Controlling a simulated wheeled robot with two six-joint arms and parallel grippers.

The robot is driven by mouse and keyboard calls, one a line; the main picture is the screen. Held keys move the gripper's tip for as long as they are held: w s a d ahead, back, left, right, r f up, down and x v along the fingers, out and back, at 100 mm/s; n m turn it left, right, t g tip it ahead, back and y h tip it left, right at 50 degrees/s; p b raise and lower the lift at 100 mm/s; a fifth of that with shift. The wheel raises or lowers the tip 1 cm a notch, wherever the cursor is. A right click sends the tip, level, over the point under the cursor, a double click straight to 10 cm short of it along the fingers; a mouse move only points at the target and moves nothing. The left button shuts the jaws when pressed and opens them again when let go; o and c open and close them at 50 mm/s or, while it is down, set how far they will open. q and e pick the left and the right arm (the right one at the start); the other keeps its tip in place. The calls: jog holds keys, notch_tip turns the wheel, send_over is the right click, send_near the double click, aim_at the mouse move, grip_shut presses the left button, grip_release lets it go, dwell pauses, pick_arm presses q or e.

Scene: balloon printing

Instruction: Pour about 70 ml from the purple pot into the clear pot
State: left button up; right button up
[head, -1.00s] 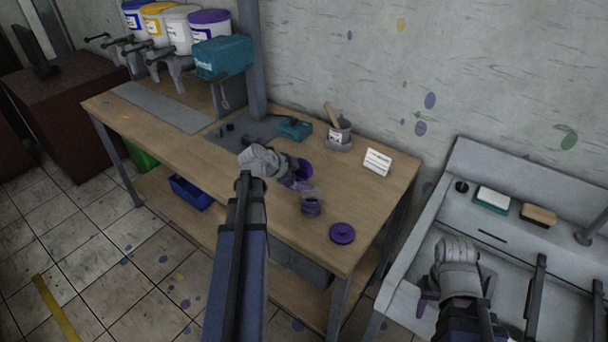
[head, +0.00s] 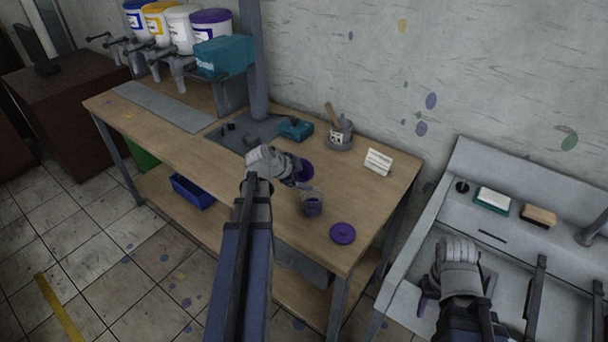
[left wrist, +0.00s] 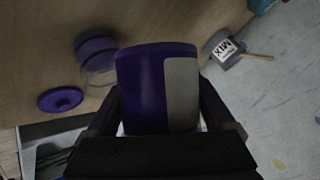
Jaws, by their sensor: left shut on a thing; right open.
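My left gripper (head: 287,169) is shut on the purple pot (head: 304,171), held above the workbench. In the left wrist view the purple pot (left wrist: 143,88) fills the middle between my fingers and has a pale label on its side. The clear pot (head: 312,204) stands on the bench just in front and to the right of it, with purple paint inside. It also shows in the left wrist view (left wrist: 98,62), partly behind the purple pot. I cannot see a stream between the pots. My right gripper (head: 428,297) is open and empty over the grey sink.
A purple lid (head: 342,233) lies near the clear pot. A cup with a stick (head: 340,135), a white card (head: 378,162) and a teal box (head: 295,128) stand behind. The sink unit (head: 405,300) is at the right. Paint buckets (head: 210,24) stand at the back left.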

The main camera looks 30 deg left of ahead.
pick_arm(q)
jog(key=shift+y, duration=0.3)
jog(key=shift+m, duration=0.3)
jog(key=shift+a+y, duration=0.1)
jog(key=shift+y, duration=0.2)
jog(key=shift+f, duration=0.1)
jog(key=shift+y, duration=0.4)
jog(key=shift+m, duration=0.3)
jog(key=shift+a+y, duration=0.1)
jog(key=shift+y, duration=0.2)
jog(key=shift+f, duration=0.1)
